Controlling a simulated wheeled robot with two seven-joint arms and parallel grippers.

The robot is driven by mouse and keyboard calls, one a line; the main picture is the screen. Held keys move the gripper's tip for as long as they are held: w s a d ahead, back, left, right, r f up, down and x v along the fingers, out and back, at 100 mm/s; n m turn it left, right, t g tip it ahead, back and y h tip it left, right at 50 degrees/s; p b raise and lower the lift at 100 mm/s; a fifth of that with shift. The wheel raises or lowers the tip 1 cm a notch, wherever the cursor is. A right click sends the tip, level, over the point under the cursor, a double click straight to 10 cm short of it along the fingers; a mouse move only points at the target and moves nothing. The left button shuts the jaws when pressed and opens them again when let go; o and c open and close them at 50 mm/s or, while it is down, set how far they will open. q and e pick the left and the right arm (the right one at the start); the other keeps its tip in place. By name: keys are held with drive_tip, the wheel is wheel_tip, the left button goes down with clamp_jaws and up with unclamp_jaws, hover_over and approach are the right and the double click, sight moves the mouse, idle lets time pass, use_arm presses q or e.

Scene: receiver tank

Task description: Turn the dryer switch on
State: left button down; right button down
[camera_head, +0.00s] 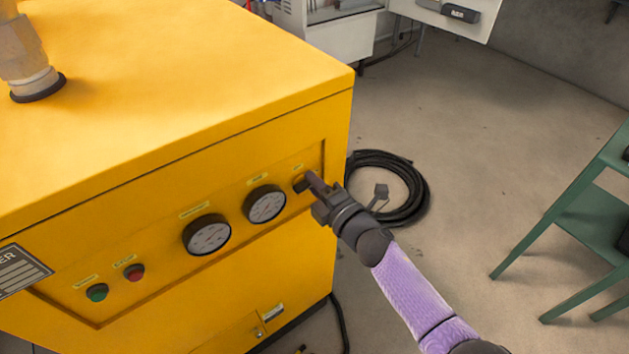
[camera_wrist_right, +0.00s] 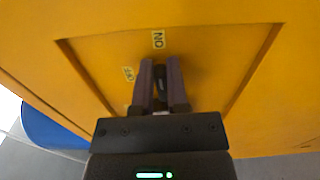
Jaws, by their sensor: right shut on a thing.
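The dryer is the large yellow cabinet (camera_head: 190,90) filling the left of the head view. Its black switch (camera_head: 299,185) is at the right end of the recessed front panel, partly hidden by my fingers. My right gripper (camera_head: 312,181) reaches it from the right. In the right wrist view, the two fingers of my right gripper (camera_wrist_right: 160,78) are closed around the dark switch knob (camera_wrist_right: 160,85). An ON label (camera_wrist_right: 158,39) lies straight beyond the fingertips and an OFF label (camera_wrist_right: 128,73) lies to their left. The knob's exact pointing direction is hard to tell. My left gripper is not in view.
Two round gauges (camera_head: 207,234) sit left of the switch, then a red button (camera_head: 134,272) and a green button (camera_head: 97,292). A coiled black hose (camera_head: 405,190) lies on the floor behind my right gripper. A green metal stand (camera_head: 585,215) is at the right.

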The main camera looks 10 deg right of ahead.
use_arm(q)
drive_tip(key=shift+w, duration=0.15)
use_arm(e)
drive_tip(key=shift+f+m, duration=0.1)
drive_tip(key=shift+m, duration=0.3)
drive_tip(key=c, duration=0.6)
unclamp_jaws()
drive_tip(key=shift+c, duration=0.2)
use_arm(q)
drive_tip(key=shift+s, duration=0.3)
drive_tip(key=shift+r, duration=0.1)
use_arm(e)
drive_tip(key=shift+s, duration=0.1)
use_arm(q)
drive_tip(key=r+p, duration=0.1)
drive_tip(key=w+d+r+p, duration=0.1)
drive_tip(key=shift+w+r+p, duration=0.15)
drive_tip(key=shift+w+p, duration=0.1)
drive_tip(key=shift+p, duration=0.05)
use_arm(e)
drive_tip(key=v, duration=0.9)
drive_tip(key=shift+s+d, duration=0.2)
drive_tip(key=shift+s, duration=0.15)
